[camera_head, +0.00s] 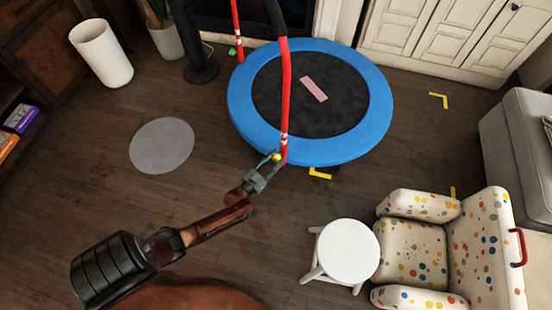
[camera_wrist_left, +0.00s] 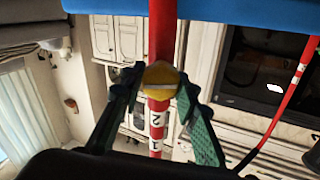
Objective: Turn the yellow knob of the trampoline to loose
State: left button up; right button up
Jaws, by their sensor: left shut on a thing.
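The trampoline (camera_head: 240,112) has a blue ring, a black mat and red handle posts. The yellow knob (camera_head: 277,157) sits on the near red post (camera_head: 287,100), low down by the blue rim. My left gripper (camera_head: 270,167) is at the knob. In the left wrist view the yellow knob (camera_wrist_left: 160,78) lies between the green fingertips (camera_wrist_left: 159,84), in front of the red post, which bears white bands with dark marks. The fingers are shut on the knob. The knob's pointer setting is too small to tell. My right gripper is not in view.
A white stool (camera_head: 347,250) and a dotted armchair (camera_head: 412,255) stand at the lower right. A grey round mat (camera_head: 162,146) lies at the left, near a white bin (camera_head: 101,54). A pink item (camera_head: 314,89) lies on the trampoline mat. Bare wooden floor surrounds my left arm.

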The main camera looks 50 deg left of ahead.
pick_arm(q)
jog(key=n, duration=0.2)
jog(key=shift+n, duration=1.3)
jog(key=n, duration=0.4)
jog(key=shift+a+f+b, duration=0.1)
jog(key=shift+b, duration=0.3)
jog(key=n, duration=0.5)
jog(key=shift+a+f+n+b, duration=0.1)
jog(key=shift+n+b, duration=0.3)
jog(key=shift+n, duration=1.4)
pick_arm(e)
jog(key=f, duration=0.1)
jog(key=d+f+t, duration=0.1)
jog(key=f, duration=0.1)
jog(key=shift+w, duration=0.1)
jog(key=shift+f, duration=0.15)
